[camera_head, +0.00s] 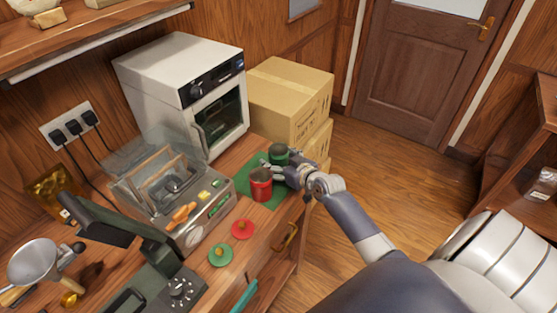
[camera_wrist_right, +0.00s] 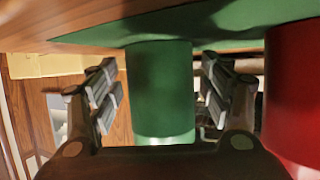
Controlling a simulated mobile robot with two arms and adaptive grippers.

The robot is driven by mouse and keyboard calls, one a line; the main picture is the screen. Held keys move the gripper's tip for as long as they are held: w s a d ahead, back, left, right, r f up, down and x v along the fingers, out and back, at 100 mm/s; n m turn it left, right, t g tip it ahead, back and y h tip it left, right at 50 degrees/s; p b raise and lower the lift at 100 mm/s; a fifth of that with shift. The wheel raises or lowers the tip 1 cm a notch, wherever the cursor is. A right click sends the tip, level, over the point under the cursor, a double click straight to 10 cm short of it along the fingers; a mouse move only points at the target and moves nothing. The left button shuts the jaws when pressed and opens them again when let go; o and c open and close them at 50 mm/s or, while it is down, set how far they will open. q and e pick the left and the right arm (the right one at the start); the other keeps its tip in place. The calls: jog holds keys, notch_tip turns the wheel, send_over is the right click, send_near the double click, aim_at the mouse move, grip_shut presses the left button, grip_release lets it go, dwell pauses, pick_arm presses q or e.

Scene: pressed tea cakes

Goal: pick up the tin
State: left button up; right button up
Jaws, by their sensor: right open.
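A green tin (camera_head: 279,153) and a red tin (camera_head: 261,186) stand upright side by side on a green mat (camera_head: 246,172) near the counter's right end. My right gripper (camera_head: 278,168) is open at the green tin, just behind the red one. In the right wrist view, the green tin (camera_wrist_right: 162,95) lies between the two open fingers, with a visible gap on each side. The red tin (camera_wrist_right: 293,90) is outside the fingers, at the right edge of that view. The left gripper is not in view.
A red lid (camera_head: 243,229) and a green lid (camera_head: 220,254) lie on the counter in front. A clear-covered machine (camera_head: 200,215) stands left of the tins. A white oven (camera_head: 185,85) and cardboard boxes (camera_head: 290,95) are behind. Open floor lies to the right.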

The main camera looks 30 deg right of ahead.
jog(key=shift+s, duration=0.1)
jog(key=shift+c, duration=0.2)
jog(key=c, duration=0.9)
jog(key=shift+c, duration=1.1)
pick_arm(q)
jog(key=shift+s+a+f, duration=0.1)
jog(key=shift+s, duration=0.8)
